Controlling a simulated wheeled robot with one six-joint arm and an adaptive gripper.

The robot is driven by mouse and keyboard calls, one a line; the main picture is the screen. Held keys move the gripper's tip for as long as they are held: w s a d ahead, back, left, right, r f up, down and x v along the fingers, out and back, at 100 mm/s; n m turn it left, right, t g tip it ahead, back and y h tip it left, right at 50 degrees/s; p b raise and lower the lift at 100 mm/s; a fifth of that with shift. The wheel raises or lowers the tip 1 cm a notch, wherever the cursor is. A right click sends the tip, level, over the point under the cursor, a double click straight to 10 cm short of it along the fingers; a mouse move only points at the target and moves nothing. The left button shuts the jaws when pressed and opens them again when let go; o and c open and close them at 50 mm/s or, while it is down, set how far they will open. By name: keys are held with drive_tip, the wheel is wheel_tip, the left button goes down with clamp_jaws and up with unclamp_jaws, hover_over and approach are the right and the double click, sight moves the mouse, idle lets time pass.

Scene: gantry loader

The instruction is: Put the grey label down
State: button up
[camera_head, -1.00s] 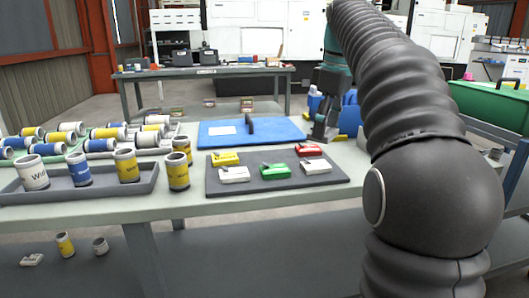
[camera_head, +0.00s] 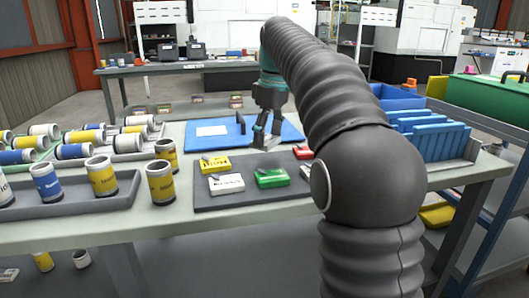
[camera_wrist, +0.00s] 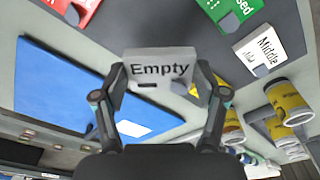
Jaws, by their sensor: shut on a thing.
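My gripper (camera_head: 265,140) is shut on the grey label, a small pale block. In the wrist view the grey label (camera_wrist: 160,70) reads "Empty" and sits between both fingertips. It appears held above the table, near the back edge of the dark mat (camera_head: 215,202) and the front of the blue board (camera_head: 285,130). The mat carries a yellow label (camera_head: 215,164), a white label (camera_head: 226,184), a green label (camera_head: 272,179) and a red label (camera_head: 303,153). Another white label at the mat's right is partly hidden by my arm.
Yellow cans (camera_head: 161,183) stand left of the mat, beside a grey tray (camera_head: 125,195) with more cans. A white sheet (camera_head: 212,131) lies on the blue board. A strip of table between board and mat looks bare.

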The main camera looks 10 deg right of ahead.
sight(264, 162)
drive_tip(key=shift+w+a+f, duration=0.3)
drive_tip(key=shift+a+f, duration=0.1)
drive_tip(key=shift+f+b, duration=0.55)
drive_tip(key=shift+f, duration=1.35)
drive_tip(key=o, duration=1.1)
drive_tip(key=shift+f, duration=0.1)
drive_tip(key=shift+o, duration=0.2)
drive_tip(key=r, duration=0.3)
drive_tip(key=r+p, duration=0.1)
drive_tip(key=r, duration=0.3)
drive_tip(key=s+d+r+p, duration=0.1)
drive_tip(key=r, duration=0.3)
drive_tip(key=shift+r, duration=0.55)
